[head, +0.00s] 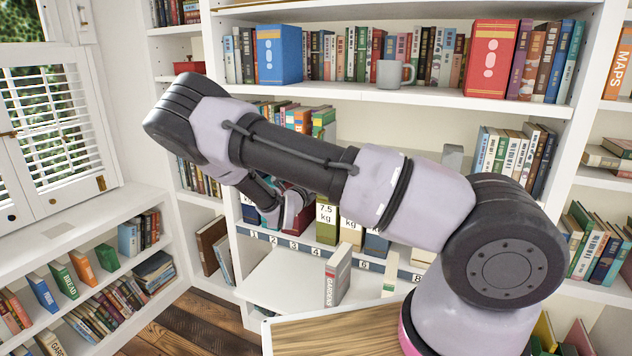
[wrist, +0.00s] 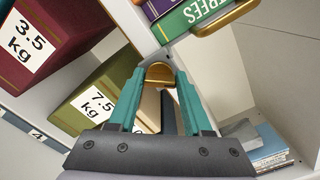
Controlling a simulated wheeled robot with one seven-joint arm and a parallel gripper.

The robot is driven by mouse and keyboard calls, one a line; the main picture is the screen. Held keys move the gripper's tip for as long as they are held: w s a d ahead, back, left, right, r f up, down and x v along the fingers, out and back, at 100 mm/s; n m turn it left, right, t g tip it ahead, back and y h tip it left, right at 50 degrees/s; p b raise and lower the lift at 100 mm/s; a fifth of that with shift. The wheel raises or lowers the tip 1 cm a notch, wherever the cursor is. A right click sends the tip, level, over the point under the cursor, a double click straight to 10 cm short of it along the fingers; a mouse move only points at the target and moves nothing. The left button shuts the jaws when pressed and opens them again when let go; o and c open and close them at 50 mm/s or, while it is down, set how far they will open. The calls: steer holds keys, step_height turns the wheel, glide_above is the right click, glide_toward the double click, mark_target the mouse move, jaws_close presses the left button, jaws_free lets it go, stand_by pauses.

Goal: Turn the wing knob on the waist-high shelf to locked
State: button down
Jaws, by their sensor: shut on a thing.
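A brass-coloured piece, which looks like the wing knob (wrist: 159,74), shows between the fingertips in the wrist view. My gripper (wrist: 160,82) has teal fingers on either side of it and is shut on it. The fingers hide much of the knob, and I cannot read its angle or any locked mark. In the head view my arm crosses the shelves and its wrist reaches down to the waist-high shelf (head: 325,246). The fingertips and the knob cannot be made out there.
A maroon 3.5 kg box (wrist: 40,40) and an olive 7.5 kg box (wrist: 88,100) stand left of my fingers. Below, a GARDEN book (head: 338,276) stands on a pale surface (head: 280,283).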

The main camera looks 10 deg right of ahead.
steer(key=shift+a+f+n, duration=0.1)
steer(key=shift+f+n, duration=0.05)
steer(key=shift+n, duration=3.65)
steer(key=shift+c, duration=1.6)
jaws_free()
steer(key=v, duration=1)
steer(key=shift+s+a, duration=0.2)
steer(key=shift+s, duration=0.15)
